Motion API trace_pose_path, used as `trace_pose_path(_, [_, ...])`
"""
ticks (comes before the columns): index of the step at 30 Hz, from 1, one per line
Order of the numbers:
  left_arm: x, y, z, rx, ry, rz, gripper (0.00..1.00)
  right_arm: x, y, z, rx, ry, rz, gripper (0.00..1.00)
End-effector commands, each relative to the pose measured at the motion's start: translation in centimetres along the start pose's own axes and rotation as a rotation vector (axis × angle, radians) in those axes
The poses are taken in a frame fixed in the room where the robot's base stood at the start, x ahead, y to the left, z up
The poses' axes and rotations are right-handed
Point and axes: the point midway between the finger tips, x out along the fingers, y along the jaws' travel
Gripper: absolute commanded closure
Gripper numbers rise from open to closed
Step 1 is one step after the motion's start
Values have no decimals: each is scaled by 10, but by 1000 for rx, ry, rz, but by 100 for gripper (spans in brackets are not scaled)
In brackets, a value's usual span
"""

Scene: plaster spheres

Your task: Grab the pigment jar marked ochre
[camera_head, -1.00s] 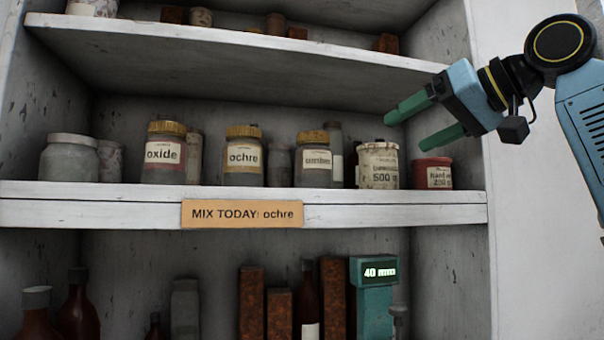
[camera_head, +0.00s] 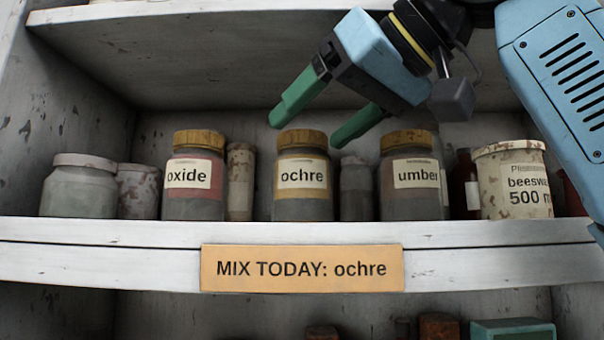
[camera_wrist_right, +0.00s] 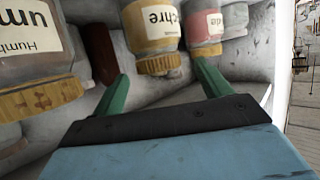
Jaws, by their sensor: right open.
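The ochre jar (camera_head: 302,181), a glass jar with a tan lid and a label reading "ochre", stands upright on the shelf (camera_head: 140,232) between the oxide jar (camera_head: 193,190) and the umber jar (camera_head: 408,190). My right gripper (camera_head: 306,130) is open and empty, coming in from the upper right, with its green fingertips to either side of the ochre lid in the picture. In the right wrist view, the ochre jar (camera_wrist_right: 152,22) appears upside down, its lid between the fingertips. I cannot tell whether they touch it. My left gripper is not in view.
A sign (camera_head: 302,268) reading "MIX TODAY: ochre" is on the shelf edge. A small grey jar (camera_head: 356,190) and a rusty-spotted jar (camera_head: 240,183) stand close beside the ochre jar. A beeswax tin (camera_head: 514,185) is at right. Another shelf hangs above.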

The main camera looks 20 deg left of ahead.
Motion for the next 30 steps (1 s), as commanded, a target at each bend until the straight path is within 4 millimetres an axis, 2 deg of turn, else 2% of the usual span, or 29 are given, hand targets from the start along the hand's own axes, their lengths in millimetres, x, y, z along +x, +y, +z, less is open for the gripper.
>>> trace_pose_path(3, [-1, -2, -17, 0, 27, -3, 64, 6, 0, 0, 0, 1, 0, 23])
trace_pose_path(6, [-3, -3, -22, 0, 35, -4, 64, 14, 0, 0, 0, -1, 1, 23])
trace_pose_path(15, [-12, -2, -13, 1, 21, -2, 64, 55, 0, -1, 2, 0, 0, 23])
trace_pose_path(21, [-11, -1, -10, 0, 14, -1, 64, 56, 0, 0, 1, 2, 1, 23])
trace_pose_path(30, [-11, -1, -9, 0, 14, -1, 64, 56, 0, 0, 1, 2, 1, 61])
